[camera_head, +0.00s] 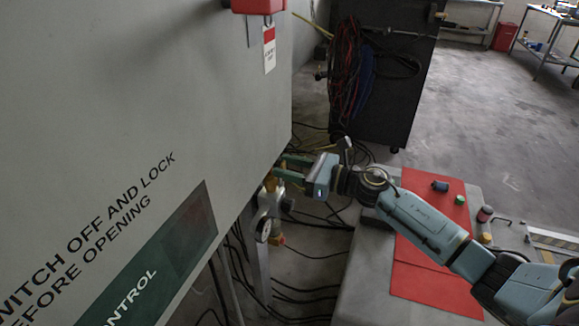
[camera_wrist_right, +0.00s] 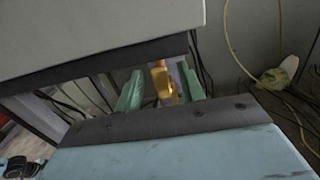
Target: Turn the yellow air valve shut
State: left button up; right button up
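The yellow air valve (camera_head: 270,182) sits on pipework beside the lower right edge of the grey cabinet, above a round gauge. My right gripper (camera_head: 284,167) reaches in from the right with its green fingers pointing at the valve. In the right wrist view, the yellow valve part (camera_wrist_right: 163,82) shows between the two spread fingers of the gripper (camera_wrist_right: 160,90), with gaps visible on both sides. I cannot tell how deep it is between them. The cabinet edge and fingers partly hide the valve in the head view. My left gripper is out of view.
The grey cabinet (camera_head: 130,90) fills the left, close to the fingers. A red lock box (camera_head: 258,5) and tag hang on it. Black cables lie on the floor below. A dark hose cart (camera_head: 400,80) stands behind. A red mat (camera_head: 430,278) covers part of a grey bench under my right arm.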

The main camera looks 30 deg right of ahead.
jog(key=c, duration=0.7)
grip_shut()
